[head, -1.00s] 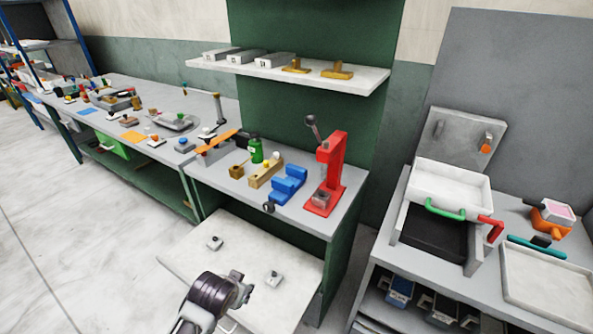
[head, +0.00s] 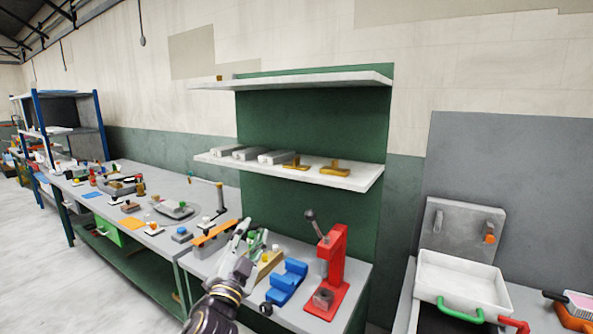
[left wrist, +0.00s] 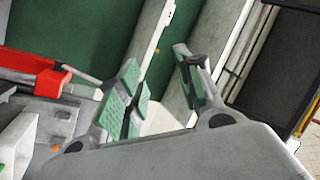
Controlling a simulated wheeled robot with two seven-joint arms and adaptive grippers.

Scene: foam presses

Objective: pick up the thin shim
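I cannot make out a thin shim for certain in either view. My left gripper (head: 248,238) is raised in front of the bench with the red press (head: 331,265), and it covers part of the bench behind it. In the left wrist view its two green-padded fingers (left wrist: 157,62) stand apart with nothing between them. The red press also shows at the left of that view (left wrist: 35,75). My right gripper is in neither view.
The lower wall shelf (head: 350,178) holds grey blocks (head: 279,157) and brass-coloured pieces (head: 334,168). A higher shelf (head: 320,81) is above it. A blue stepped block (head: 287,283) sits left of the press. A white tray (head: 462,280) stands at right.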

